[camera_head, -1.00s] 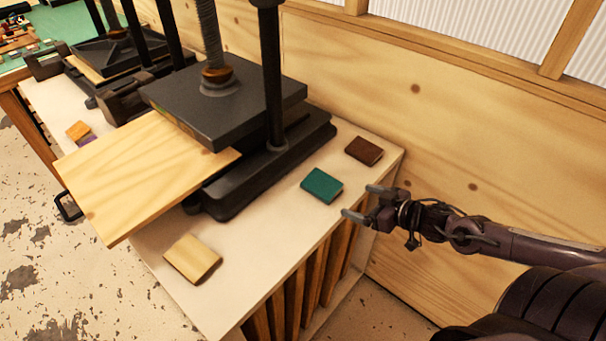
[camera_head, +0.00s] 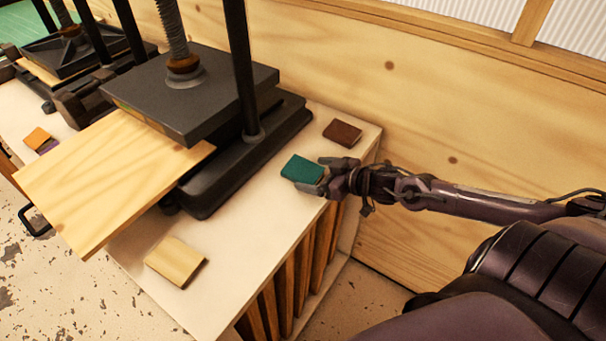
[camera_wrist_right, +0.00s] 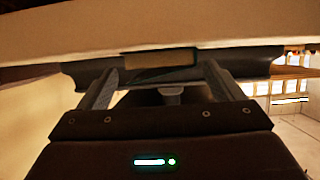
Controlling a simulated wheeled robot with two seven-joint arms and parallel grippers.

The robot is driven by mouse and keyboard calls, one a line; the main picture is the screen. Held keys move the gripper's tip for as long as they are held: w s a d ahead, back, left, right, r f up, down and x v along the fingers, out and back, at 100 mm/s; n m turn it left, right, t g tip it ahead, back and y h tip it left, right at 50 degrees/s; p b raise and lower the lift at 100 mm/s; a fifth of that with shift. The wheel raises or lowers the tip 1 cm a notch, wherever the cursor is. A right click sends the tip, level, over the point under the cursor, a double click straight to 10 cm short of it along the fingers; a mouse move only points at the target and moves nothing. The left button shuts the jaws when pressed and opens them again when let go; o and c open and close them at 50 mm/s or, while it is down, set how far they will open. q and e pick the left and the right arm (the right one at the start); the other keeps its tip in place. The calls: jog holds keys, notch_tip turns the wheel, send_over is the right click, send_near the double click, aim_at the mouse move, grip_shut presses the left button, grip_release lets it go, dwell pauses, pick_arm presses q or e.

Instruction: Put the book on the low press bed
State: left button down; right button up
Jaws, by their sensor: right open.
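A green book (camera_head: 302,169) lies flat on the pale bench top near its right edge. My right gripper (camera_head: 322,174) is open at the book's right side, its fingertips close to the book's edge; I cannot tell if they touch. In the right wrist view the two fingers (camera_wrist_right: 160,85) are spread, with a small tan edge (camera_wrist_right: 160,60) ahead between them, perhaps the book's pages. The near press has a black base (camera_head: 228,172), a raised black plate (camera_head: 190,90) above it and a wooden board (camera_head: 115,180) sticking out to the left. My left gripper is out of view.
A brown book (camera_head: 342,133) lies behind the green one, and a tan book (camera_head: 176,262) lies at the front. An orange book (camera_head: 37,138) is at the far left. A second press (camera_head: 70,45) stands behind. A wooden wall (camera_head: 450,110) bounds the bench's back.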

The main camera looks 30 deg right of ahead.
aim_at(308, 173)
jog(key=shift+w+a+f, duration=0.1)
jog(key=shift+w+a, duration=0.15)
jog(key=shift+w, duration=0.3)
jog(key=shift+w+a+f, duration=0.2)
jog(key=shift+w+f, duration=0.1)
jog(key=shift+w, duration=0.25)
jog(key=shift+w+a, duration=0.1)
jog(key=c, duration=1.2)
notch_tip(308, 173, up, 20)
jog(key=p, duration=0.3)
